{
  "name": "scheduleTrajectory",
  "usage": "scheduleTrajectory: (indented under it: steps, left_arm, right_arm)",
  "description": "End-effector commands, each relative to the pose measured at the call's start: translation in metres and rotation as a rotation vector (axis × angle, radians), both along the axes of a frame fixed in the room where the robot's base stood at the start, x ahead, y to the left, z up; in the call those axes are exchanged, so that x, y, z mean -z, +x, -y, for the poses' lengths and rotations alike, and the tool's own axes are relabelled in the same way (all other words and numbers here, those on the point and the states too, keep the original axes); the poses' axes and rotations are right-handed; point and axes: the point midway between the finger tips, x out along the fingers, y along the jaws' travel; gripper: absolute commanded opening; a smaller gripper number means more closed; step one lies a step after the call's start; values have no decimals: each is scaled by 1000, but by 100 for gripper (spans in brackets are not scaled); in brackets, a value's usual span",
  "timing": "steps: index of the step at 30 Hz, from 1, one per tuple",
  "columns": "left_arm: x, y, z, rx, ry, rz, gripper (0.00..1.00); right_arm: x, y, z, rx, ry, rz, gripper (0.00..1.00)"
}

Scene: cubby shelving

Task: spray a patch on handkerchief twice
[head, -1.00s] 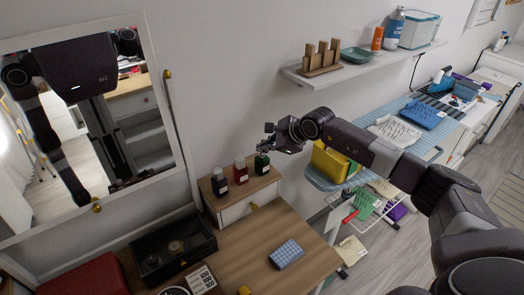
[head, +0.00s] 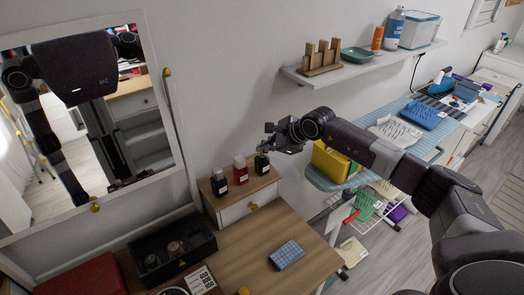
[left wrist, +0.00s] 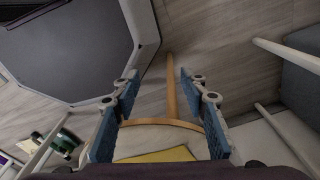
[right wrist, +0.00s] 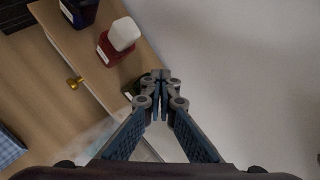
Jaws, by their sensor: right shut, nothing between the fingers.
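My right gripper (head: 268,138) is shut and empty, just above the green bottle (head: 262,164) on the small drawer unit. In the right wrist view its closed fingertips (right wrist: 160,76) overlap the green bottle (right wrist: 134,86) and partly hide it. I cannot tell whether they touch. A red bottle (head: 240,171) and a dark blue bottle (head: 219,183) stand left of the green one. The blue checked handkerchief (head: 286,254) lies folded on the wooden table, in front of the drawer unit. My left gripper (left wrist: 158,76) is open and empty.
The drawer unit (head: 243,209) stands against the wall on the wooden table (head: 239,247). A black display box (head: 150,262) lies to the left, below the mirror frame (head: 173,125). A wall shelf (head: 363,66) hangs above my right arm. Bare tabletop surrounds the handkerchief.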

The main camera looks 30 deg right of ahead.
Motion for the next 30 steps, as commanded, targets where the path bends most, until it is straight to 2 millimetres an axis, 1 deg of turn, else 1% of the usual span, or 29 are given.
scheduleTrajectory:
  steps: [7,11,27,30]
  left_arm:
    - [1,0,0,0,0,-1,40]
    - [-2,-1,0,0,0,-1,40]
    - [-29,-1,0,-1,0,-1,40]
    - [-31,-1,0,-1,0,-1,40]
  right_arm:
    - [1,-1,2,1,-3,-5,0]
    - [-3,-1,2,2,-3,-4,0]
    - [-57,0,1,1,-1,0,0]
    - [-62,0,1,1,-1,0,0]
